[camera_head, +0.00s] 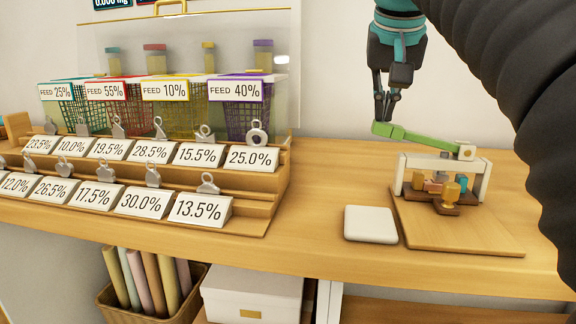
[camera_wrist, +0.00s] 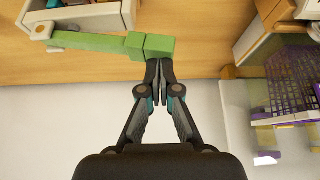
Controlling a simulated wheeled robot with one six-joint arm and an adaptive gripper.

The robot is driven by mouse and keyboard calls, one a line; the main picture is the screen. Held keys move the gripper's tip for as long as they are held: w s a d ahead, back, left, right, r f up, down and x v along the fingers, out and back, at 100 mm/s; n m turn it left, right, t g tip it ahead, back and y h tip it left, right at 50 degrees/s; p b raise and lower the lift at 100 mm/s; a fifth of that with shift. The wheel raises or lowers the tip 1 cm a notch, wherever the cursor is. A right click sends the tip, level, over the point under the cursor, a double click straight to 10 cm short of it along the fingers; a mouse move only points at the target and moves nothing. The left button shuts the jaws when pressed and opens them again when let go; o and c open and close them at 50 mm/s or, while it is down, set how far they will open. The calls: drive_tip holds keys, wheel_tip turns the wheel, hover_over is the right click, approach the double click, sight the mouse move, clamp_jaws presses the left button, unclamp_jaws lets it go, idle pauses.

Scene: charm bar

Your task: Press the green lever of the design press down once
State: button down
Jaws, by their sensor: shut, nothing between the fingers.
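The design press (camera_head: 441,174) stands on a wooden board at the right of the counter, with a white frame and small coloured blocks inside. Its green lever (camera_head: 417,138) reaches left from the pivot at the top and is close to level. My gripper (camera_head: 384,118) is shut and points down at the lever's free left end. In the wrist view the closed fingertips (camera_wrist: 157,66) are right beside the thick end block of the green lever (camera_wrist: 150,46). They look close to touching it; I cannot tell whether they touch. Nothing is held.
A white square pad (camera_head: 370,224) lies left of the wooden board (camera_head: 455,228). A stepped wooden rack (camera_head: 262,205) of percentage cards and coloured feed baskets (camera_head: 180,115) stands on the left. Bare counter (camera_head: 335,165) lies between. My dark arm covers the upper right.

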drive_tip(key=shift+a+f+b, duration=0.15)
drive_tip(key=shift+f+b, duration=0.6)
drive_tip(key=shift+f, duration=0.35)
drive_tip(key=shift+r, duration=0.1)
drive_tip(key=shift+d+r+p, duration=0.15)
drive_tip(key=shift+r+p, duration=1.25)
drive_tip(key=shift+p, duration=0.1)
drive_tip(key=shift+d+r+p, duration=0.15)
drive_tip(key=shift+r+p, duration=1.2)
drive_tip(key=shift+p, duration=0.1)
wheel_tip(320, 180, up, 2)
drive_tip(key=shift+r+p, duration=0.15)
drive_tip(key=shift+p, duration=0.5)
wheel_tip(320, 180, up, 3)
drive_tip(key=shift+f, duration=0.2)
drive_tip(key=shift+s+r, duration=0.1)
